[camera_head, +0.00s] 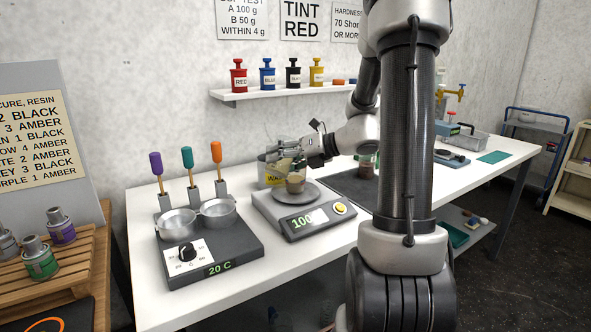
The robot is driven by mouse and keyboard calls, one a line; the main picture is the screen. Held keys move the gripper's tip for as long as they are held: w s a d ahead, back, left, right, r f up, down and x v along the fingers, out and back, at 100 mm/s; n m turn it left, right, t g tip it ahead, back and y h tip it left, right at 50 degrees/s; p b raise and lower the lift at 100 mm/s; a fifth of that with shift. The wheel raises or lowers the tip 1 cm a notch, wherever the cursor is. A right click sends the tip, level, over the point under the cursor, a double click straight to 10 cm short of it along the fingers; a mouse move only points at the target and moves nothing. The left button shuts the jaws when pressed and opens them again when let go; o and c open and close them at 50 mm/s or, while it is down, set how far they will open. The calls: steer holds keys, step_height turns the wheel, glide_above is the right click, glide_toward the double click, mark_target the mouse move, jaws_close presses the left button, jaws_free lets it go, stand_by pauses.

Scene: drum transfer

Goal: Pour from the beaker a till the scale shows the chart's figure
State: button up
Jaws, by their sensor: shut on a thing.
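The scale (268,205) stands on the bench, and its display begins with "100"; any further digits are hard to read. A small brownish cup (295,184) sits on its round pan. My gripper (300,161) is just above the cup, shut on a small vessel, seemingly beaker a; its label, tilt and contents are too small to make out. The chart (242,18) on the wall reads "A 100 g", "B 50 g", "WITHIN 4 g", with its top line cut off.
A hot plate (212,254) showing 20 C with two metal pans is left of the scale. A tin (270,172) marked "WA…" stands behind the scale. Three coloured-handled tools (188,172) stand at the back left. My arm hides part of the bench's right half.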

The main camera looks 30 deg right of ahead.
mark_target(279, 168)
steer(key=shift+s+a+f+n+t+h, duration=0.35)
steer(key=shift+a+f+n+h, duration=0.3)
steer(key=shift+n, duration=0.25)
steer(key=shift+n+h, duration=0.35)
steer(key=shift+n, duration=0.15)
steer(key=f, duration=0.3)
steer(key=f+b, duration=0.1)
steer(key=f, duration=0.1)
steer(key=shift+s+a, duration=0.3)
steer(key=shift+a+f+n+t, duration=0.15)
steer(key=shift+f+n+t, duration=0.1)
steer(key=shift+f+n, duration=0.1)
steer(key=shift+s+a+n+h+b, duration=0.2)
steer(key=shift+n+h+b, duration=0.1)
steer(key=shift+h, duration=0.1)
steer(key=shift+s+a+f+n+t+h, duration=0.25)
steer(key=shift+a+n+t+h, duration=0.15)
steer(key=shift+n+t, duration=0.3)
step_height(279, 168, up, 6)
